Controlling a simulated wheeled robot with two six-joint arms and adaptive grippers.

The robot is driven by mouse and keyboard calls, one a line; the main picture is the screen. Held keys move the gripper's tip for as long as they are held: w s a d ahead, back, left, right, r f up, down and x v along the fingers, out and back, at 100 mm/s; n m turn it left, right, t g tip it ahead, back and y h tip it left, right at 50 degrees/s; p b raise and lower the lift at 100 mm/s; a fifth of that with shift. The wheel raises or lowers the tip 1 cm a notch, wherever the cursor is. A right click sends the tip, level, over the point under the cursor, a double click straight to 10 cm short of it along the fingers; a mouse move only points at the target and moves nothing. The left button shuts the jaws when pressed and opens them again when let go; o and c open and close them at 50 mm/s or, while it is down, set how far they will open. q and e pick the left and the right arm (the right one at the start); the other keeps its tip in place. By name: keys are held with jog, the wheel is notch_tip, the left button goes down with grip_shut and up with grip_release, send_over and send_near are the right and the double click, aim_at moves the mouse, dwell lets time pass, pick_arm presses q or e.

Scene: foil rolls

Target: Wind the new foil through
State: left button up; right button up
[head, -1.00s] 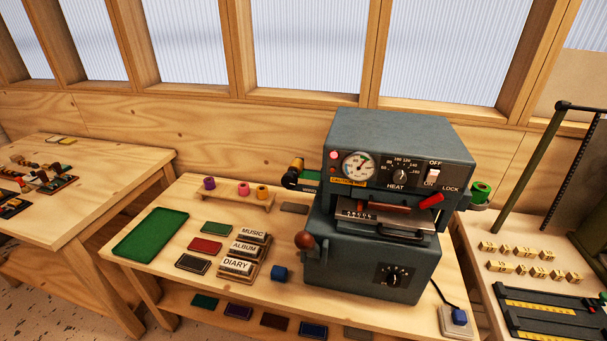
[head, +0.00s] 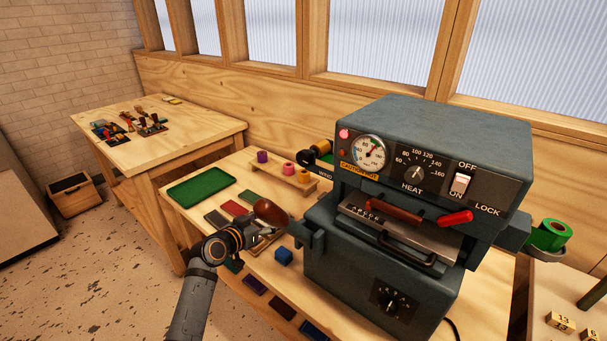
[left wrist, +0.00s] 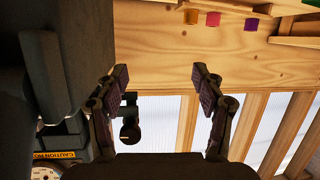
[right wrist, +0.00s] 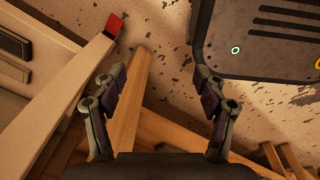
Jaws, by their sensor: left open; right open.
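The grey foil machine (head: 410,190) stands on the middle bench. A green foil roll (head: 550,235) sits on its right side. A gold and dark roll (head: 322,148) shows at its left side, by the black WIND knob (head: 306,157). A dark knob (left wrist: 130,125) shows beyond the fingers in the left wrist view. My right gripper (right wrist: 160,78) is open and empty, outside the head view.
A side table (head: 160,130) stands at the back left. Open floor lies at the left.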

aim_at(302, 159)
pick_arm(q)
jog(key=s+d+r+m+t+h+b, duration=0.1)
jog(key=d+r+m+h, duration=0.1)
jog(key=r, duration=0.7)
jog(key=d+r+m+t+h, duration=0.1)
jog(key=d+r+m+h, duration=0.1)
jog(key=r, duration=0.6)
jog(key=p+x, duration=0.2)
jog(key=x, duration=0.7)
jog(key=shift+w+d+p, duration=0.25)
jog(key=shift+p, duration=0.05)
jog(key=shift+w+d+f, duration=0.1)
jog(key=shift+w+d, duration=0.1)
jog(key=shift+w, duration=0.05)
pick_arm(e)
jog(key=shift+s+d+r, duration=0.2)
jog(key=shift+d+r, duration=0.15)
jog(key=shift+d, duration=0.15)
pick_arm(q)
jog(key=shift+c, duration=0.6)
jog(key=c, duration=1)
jog(key=shift+c, duration=0.2)
pick_arm(e)
jog(key=shift+d, duration=0.1)
